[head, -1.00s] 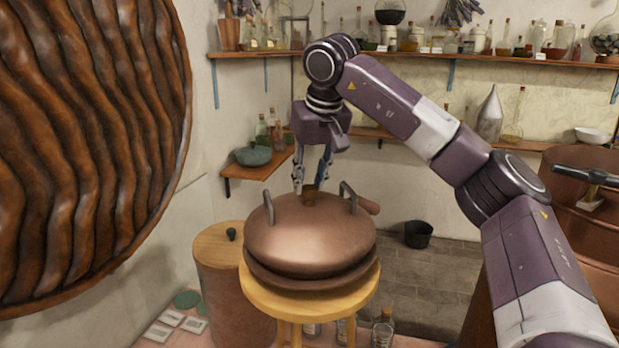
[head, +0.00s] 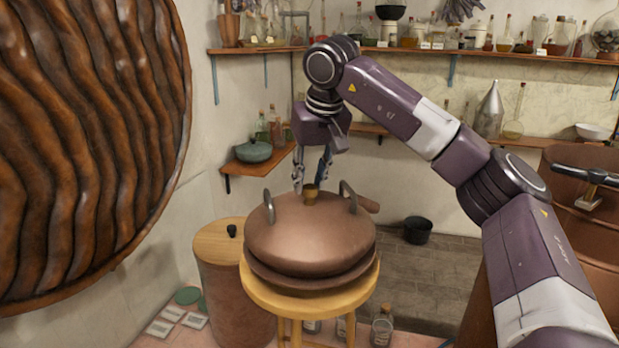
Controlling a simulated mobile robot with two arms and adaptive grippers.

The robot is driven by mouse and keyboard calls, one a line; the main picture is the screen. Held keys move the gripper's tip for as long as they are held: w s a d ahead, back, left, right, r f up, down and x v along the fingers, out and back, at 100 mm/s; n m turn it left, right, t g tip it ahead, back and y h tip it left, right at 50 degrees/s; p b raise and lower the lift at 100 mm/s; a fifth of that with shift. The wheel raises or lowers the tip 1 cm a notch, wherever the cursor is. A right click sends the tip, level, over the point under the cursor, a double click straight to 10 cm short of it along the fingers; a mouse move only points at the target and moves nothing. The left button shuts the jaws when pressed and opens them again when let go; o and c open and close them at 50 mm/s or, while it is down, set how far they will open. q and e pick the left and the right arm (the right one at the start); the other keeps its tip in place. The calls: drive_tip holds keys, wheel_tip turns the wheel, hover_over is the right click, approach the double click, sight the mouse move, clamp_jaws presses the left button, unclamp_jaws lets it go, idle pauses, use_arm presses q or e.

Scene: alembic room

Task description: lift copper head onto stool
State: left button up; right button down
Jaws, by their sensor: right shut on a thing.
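The copper head (head: 310,234) is a wide copper dome with a dark rim, two grey loop handles and a small brass knob (head: 310,193) on top. It rests on, or is right at, the top of the round wooden stool (head: 256,284); a gap beneath cannot be made out. My right gripper (head: 311,190) points down and is shut on the brass knob of the copper head. My left gripper is not in view.
A lidded copper drum (head: 232,292) stands left of the stool. A large ribbed wooden form (head: 90,140) fills the left. A black pot (head: 417,229) stands on the floor behind. Glass bottles (head: 381,326) stand near the stool's legs. Shelves line the walls.

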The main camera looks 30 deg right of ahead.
idle(0.7)
drive_tip(key=shift+f, duration=0.75)
idle(0.7)
drive_tip(key=c, duration=1.5)
unclamp_jaws()
drive_tip(key=shift+s, duration=0.1)
drive_tip(key=shift+c, duration=0.2)
drive_tip(key=shift+f, duration=0.25)
drive_tip(key=shift+s+r, duration=0.1)
drive_tip(key=shift+r, duration=0.35)
drive_tip(key=v, duration=1.1)
drive_tip(key=shift+s+a+r, duration=0.15)
drive_tip(key=shift+s+r, duration=0.05)
